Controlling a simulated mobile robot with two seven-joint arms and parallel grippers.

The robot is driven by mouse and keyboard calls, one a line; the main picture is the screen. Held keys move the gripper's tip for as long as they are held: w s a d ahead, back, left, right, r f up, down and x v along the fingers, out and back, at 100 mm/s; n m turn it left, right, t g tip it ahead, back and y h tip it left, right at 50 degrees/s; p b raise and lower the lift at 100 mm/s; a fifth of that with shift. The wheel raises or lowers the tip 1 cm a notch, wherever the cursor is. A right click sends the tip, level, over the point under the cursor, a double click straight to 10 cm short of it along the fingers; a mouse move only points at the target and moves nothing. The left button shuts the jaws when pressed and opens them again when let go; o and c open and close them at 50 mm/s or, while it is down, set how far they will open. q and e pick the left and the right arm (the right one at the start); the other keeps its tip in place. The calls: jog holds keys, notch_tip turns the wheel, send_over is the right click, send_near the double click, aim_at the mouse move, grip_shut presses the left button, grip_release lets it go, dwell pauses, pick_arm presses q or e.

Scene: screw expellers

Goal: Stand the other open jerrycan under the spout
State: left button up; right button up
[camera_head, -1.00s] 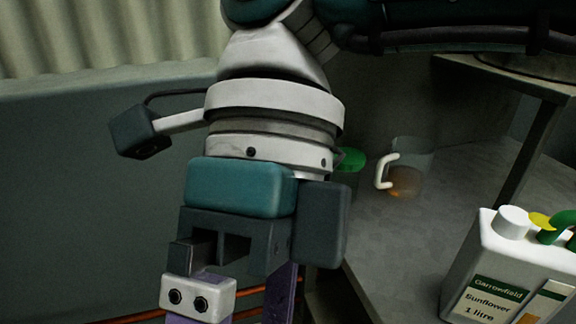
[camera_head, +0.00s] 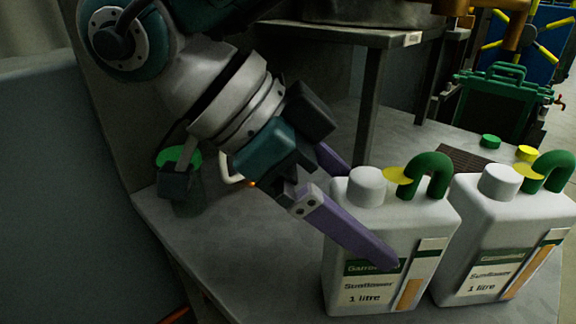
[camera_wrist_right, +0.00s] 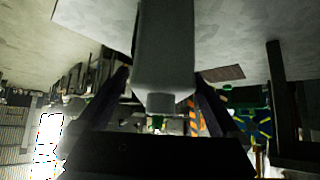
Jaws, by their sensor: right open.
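Two white jerrycans with green handles and sunflower labels stand upright side by side on the grey bench, the left jerrycan (camera_head: 345,235) and the right jerrycan (camera_head: 515,215). My right gripper (camera_head: 366,215) is open around the left jerrycan: one purple finger lies across its front, and the other goes behind it. I cannot tell whether either finger touches it. In the right wrist view a white jerrycan (camera_wrist_right: 165,55) shows between the two dark fingers. The left gripper is not in view. I cannot make out the spout clearly.
A green cap (camera_head: 490,141) and a yellow cap (camera_head: 527,152) lie behind the cans, near a dark grate (camera_head: 465,160). A green-topped jug (camera_head: 185,195) stands behind my right wrist. A raised stand (camera_head: 330,33) is at the back. The bench's front left is clear.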

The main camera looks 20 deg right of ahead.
jog(key=x, duration=0.4)
jog(key=shift+d+f, duration=0.25)
jog(key=shift+w, duration=0.1)
jog(key=shift+c, duration=0.4)
jog(key=shift+r, duration=0.1)
grip_shut()
